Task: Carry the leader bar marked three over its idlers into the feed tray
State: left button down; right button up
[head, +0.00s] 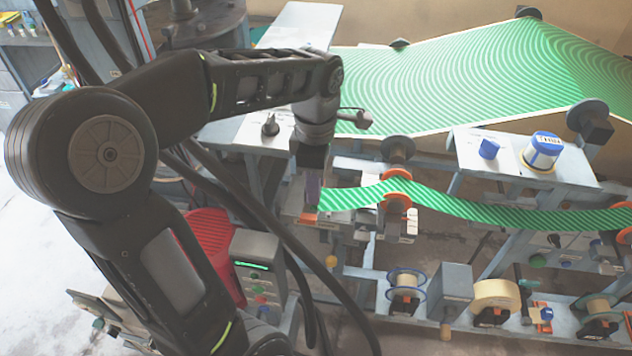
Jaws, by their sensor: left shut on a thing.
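My left gripper (312,190) points down at mid-picture and is shut on the end of a narrow green striped web (450,207). The leader bar at that end is mostly hidden by the gripper, and I cannot read a mark on it. The web passes the orange-flanged idler (397,200) and sags to the right towards another orange-flanged idler (622,225). A pale tray-like plate (300,216) with an orange patch lies just under the gripper; I cannot tell whether the bar touches it. My right gripper is not in view.
A wide green patterned sheet (480,75) spans the frame behind. A grey panel with blue knobs (490,150) stands at right. Tape rolls (497,293) and spools sit on the lower shelf. A control box (257,268) and red item (213,245) stand near my arm.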

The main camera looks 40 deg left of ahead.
pick_arm(q)
jog(key=shift+w, duration=0.15)
jog(key=w+a+f, duration=0.1)
jog(key=w+f, duration=0.1)
jog(key=w+a+f+b, duration=0.1)
jog(key=w+a+f, duration=0.1)
jog(key=w, duration=0.1)
jog(key=w+a+f+b, duration=0.1)
jog(key=w+f, duration=0.2)
jog(key=shift+w+a, duration=0.25)
jog(key=shift+a, duration=0.1)
jog(key=shift+f+b, duration=1.05)
jog(key=shift+f, duration=0.25)
jog(key=c, duration=0.9)
grip_release()
notch_tip(320, 180, up, 8)
jog(key=shift+f+b, duration=0.1)
jog(key=shift+b, duration=0.2)
